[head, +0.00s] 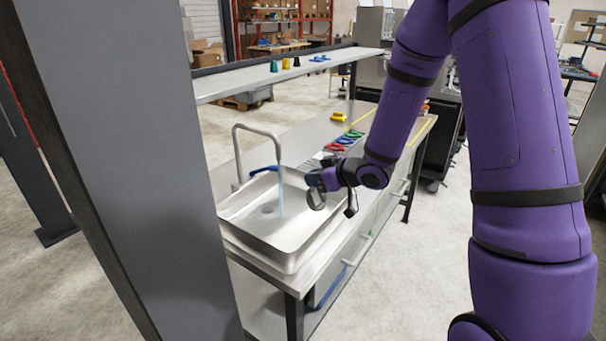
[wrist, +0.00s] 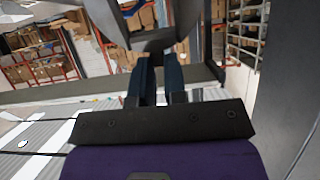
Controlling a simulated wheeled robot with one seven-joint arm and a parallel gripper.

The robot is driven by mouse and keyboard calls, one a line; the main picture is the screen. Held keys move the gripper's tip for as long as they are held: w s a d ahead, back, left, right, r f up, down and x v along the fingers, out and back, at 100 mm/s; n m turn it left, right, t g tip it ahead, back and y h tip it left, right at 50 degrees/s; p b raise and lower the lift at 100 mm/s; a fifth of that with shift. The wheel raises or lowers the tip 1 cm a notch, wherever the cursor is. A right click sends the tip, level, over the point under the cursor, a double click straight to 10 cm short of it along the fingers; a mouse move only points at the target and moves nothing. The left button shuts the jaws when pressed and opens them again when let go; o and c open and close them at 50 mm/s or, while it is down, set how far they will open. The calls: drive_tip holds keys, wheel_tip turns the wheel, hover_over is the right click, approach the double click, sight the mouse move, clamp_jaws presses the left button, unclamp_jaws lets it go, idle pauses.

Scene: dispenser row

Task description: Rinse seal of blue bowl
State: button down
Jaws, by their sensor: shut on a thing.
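My gripper (head: 318,186) is over the right side of the steel sink (head: 298,250) in the head view. It is shut on a grey ring-like piece (head: 316,200), which also shows between the dark fingers in the wrist view (wrist: 152,45). I cannot tell whether this is the seal. A tall grey tap (head: 257,130) arches over the sink. A pale blue stream (head: 281,185) falls from it into the basin. The held piece is to the right of the stream and looks apart from it. No bowl can be made out clearly.
Behind the sink, the bench holds several coloured rings (head: 345,140) and a yellow part (head: 338,117). A blue lever (head: 263,170) is by the tap. A raised shelf (head: 300,68) above bears small green, yellow, black and blue items. A grey post (head: 150,170) stands at the left.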

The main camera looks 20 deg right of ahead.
drive_tip(key=shift+w+a, duration=0.5)
drive_tip(key=shift+w, duration=0.15)
drive_tip(key=w+a+f, duration=0.1)
drive_tip(key=w+a, duration=0.5)
drive_tip(key=w, duration=0.2)
drive_tip(key=shift+w+f, duration=0.15)
drive_tip(key=shift+f, duration=0.05)
idle(3.4)
drive_tip(key=s+d+r, duration=0.1)
drive_tip(key=s+d, duration=0.4)
drive_tip(key=s, duration=0.2)
drive_tip(key=shift+s+r, duration=0.15)
drive_tip(key=shift+r, duration=0.15)
drive_tip(key=shift+d, duration=0.1)
